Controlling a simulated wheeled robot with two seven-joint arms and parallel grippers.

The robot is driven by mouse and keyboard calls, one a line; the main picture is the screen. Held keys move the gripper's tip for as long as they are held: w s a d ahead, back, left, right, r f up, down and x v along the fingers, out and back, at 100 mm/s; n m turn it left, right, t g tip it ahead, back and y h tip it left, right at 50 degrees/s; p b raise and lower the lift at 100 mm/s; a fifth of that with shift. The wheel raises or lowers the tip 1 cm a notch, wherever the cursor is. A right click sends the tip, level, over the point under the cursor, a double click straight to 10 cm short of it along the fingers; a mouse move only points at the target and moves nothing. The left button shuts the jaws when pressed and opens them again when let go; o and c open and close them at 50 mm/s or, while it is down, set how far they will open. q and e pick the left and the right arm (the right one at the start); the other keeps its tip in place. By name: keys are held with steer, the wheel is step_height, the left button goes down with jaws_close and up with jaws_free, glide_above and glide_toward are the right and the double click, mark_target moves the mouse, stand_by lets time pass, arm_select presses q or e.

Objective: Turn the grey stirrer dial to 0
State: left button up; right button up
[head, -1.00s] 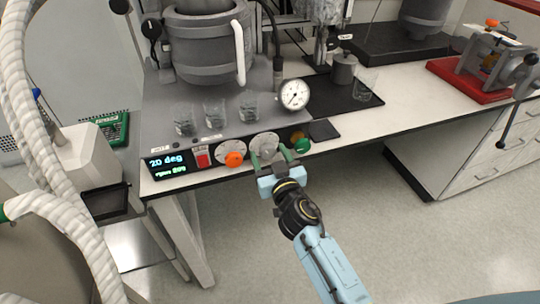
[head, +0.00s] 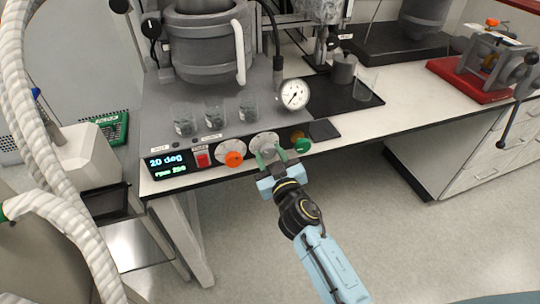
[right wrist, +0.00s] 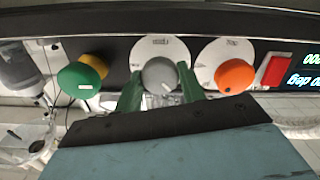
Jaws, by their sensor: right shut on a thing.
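The grey stirrer dial (right wrist: 160,74) sits on a round white scale plate on the dark control panel, between the orange dial and the green knob. My right gripper (right wrist: 158,92) has its green fingers on either side of the grey dial and is shut on it. In the head view the right gripper (head: 270,157) reaches up to the panel and largely hides the grey dial; its white plate (head: 262,141) shows above. The display (head: 167,165) reads 20 deg, with a smaller rpm line below that looks like 250. The left gripper is not in view.
The orange dial (head: 234,159) and red switch (head: 203,160) are left of the gripper; the green knob (head: 303,145) is close on its right. Glass beakers (head: 215,113) and a pressure gauge (head: 295,93) stand behind the panel. The floor in front is clear.

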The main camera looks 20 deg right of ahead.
steer(key=n, duration=0.7)
steer(key=shift+n, duration=1.4)
steer(key=o, duration=1)
steer(key=shift+c, duration=0.2)
steer(key=shift+s, duration=0.1)
